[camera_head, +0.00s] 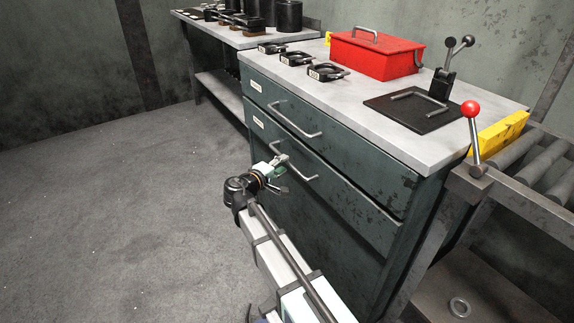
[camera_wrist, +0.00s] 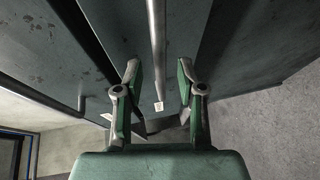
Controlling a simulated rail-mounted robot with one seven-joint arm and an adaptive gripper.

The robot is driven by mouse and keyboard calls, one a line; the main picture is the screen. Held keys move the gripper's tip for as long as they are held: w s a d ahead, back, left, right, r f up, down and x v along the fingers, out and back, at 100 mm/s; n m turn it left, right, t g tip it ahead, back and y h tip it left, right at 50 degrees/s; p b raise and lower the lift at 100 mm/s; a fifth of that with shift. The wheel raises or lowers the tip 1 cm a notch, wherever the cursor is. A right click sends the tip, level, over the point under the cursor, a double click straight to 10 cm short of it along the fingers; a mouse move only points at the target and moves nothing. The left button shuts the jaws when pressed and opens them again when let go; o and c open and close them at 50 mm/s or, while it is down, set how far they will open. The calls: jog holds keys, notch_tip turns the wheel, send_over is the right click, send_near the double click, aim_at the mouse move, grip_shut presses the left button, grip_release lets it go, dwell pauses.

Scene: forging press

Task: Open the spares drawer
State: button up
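A dark green cabinet has two drawers, each with a pale label at its left end, too small to read. I cannot tell which label names the spares drawer. The upper drawer (camera_head: 345,152) and the lower drawer (camera_head: 335,190) both look closed. My gripper (camera_head: 281,160) is at the left part of the lower drawer's bar handle (camera_head: 309,178). In the wrist view my gripper (camera_wrist: 158,75) is open, with the handle bar (camera_wrist: 156,45) running between its two fingers. A gap shows on each side of the bar.
The cabinet top (camera_head: 372,125) holds a red toolbox (camera_head: 375,55), several black ring-shaped parts (camera_head: 297,58) and a black plate (camera_head: 412,112). A red-knobbed lever (camera_head: 473,130) and a roller conveyor (camera_head: 540,165) stand at right. The floor at left is clear.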

aim_at(286, 162)
jog(key=shift+b+x, duration=0.3)
jog(key=shift+x, duration=1.45)
jog(key=shift+c, duration=0.3)
grip_shut()
